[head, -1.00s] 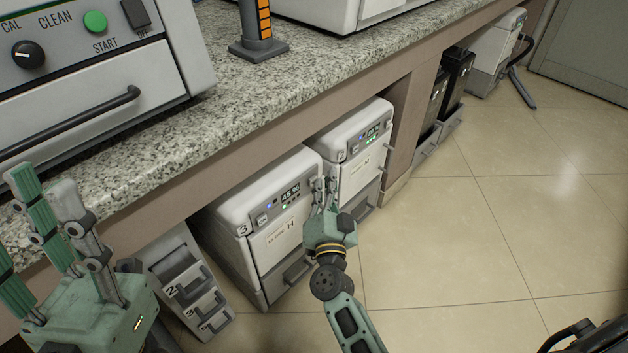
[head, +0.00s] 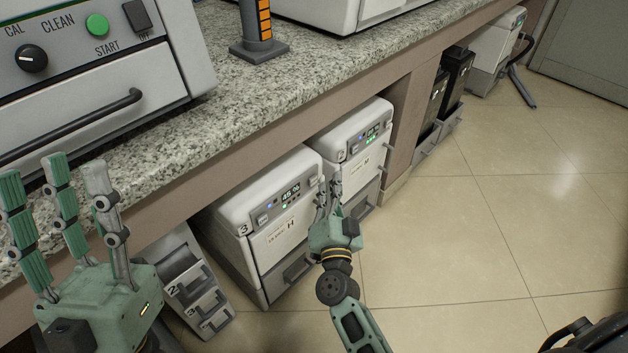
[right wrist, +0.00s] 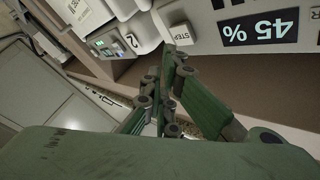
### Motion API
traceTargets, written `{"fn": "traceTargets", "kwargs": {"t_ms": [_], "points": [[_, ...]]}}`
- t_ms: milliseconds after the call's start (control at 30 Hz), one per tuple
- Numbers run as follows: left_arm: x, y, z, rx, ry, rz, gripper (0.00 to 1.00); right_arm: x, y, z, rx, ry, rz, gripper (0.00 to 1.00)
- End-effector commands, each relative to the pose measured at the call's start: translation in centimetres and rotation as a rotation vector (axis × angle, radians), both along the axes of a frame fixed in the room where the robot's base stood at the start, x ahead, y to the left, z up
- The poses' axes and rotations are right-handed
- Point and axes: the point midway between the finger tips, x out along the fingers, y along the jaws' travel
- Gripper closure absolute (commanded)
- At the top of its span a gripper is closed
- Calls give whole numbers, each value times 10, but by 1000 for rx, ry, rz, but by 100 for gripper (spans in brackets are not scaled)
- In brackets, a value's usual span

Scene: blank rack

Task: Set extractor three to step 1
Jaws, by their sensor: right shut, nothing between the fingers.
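Extractor three (head: 262,195) is the white box marked 3 under the counter. Its front panel has a lit display (head: 290,193), which reads 45 % in the right wrist view (right wrist: 260,27). There the light STEP button (right wrist: 181,33) sits beside the display. My right gripper (head: 329,187) is shut and empty, close in front of the right end of the panel. In the right wrist view its fingertips (right wrist: 172,55) appear just below the STEP button; I cannot tell whether they touch. My left gripper (head: 55,190) is open and empty at the left, in front of the counter.
Extractor two (head: 352,135) stands right beside extractor three. The granite counter (head: 290,85) overhangs both, with a machine (head: 90,60) on it. A grey rack with numbered slots (head: 195,290) stands to the left below.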

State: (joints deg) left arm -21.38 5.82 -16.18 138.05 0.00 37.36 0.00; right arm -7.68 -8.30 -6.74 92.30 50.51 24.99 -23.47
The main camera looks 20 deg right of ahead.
Motion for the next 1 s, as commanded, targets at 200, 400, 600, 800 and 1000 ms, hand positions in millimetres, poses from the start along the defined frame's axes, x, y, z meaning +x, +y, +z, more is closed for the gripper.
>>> {"fn": "traceTargets", "kwargs": {"t_ms": [200,400,600,800,1000], "points": [[22,-5,-11,37,119,5,60,-11,-7,1,-2,1,0,100],[39,-8,-21,65,209,11,60,-21,-12,1,-1,0,0,100],[55,-10,-34,95,308,16,60,-31,-18,1,-2,0,1,100],[66,-12,-47,115,383,18,60,-39,-22,1,-1,0,1,100],[65,-11,-45,113,382,18,60,-40,-23,0,0,-1,1,100]]}}
